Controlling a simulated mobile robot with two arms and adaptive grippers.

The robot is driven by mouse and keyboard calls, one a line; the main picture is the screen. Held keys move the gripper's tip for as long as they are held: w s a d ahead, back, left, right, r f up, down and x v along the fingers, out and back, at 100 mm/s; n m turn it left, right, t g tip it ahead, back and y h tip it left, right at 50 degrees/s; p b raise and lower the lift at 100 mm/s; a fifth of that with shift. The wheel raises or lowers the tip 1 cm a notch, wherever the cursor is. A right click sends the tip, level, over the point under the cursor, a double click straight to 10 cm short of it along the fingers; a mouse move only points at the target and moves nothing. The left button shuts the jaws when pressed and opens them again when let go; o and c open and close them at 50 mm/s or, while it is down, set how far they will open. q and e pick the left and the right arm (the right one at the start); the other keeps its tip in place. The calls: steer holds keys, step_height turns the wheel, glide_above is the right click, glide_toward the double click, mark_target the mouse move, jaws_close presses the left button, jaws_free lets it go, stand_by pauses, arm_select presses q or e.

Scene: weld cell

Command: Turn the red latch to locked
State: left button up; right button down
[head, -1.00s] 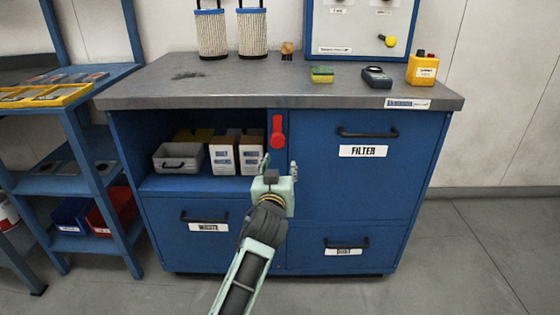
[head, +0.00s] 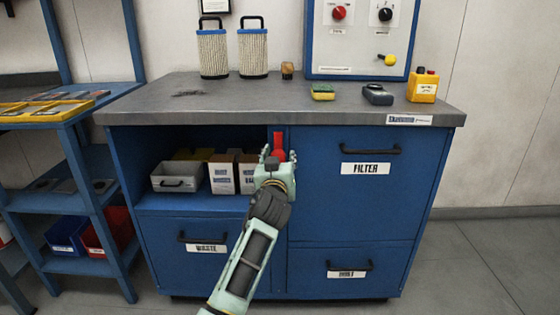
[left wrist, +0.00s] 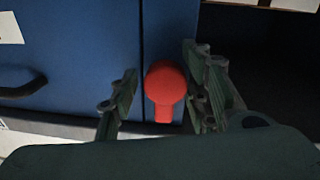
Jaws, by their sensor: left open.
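The red latch (head: 278,141) is on the blue cabinet front, at the upright between the open shelf and the FILTER door. Its narrow arm points up; the lower part is hidden behind my gripper in the head view. My left gripper (head: 278,157) is right at the latch. In the left wrist view, which looks turned upside down, the latch (left wrist: 165,84) shows its round end between the two open fingers (left wrist: 158,92). Gaps show on both sides, the wider one on the left, so the fingers do not look closed on it. My right gripper is out of view.
The cabinet's worktop (head: 220,104) overhangs just above the latch. The open shelf holds a grey bin (head: 176,177) and white boxes (head: 222,174) to the left. The FILTER door handle (head: 369,150) sticks out to the right, and the WASTE drawer handle (head: 202,238) lower left.

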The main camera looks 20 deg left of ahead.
arm_select(q)
jaws_close()
stand_by(0.4)
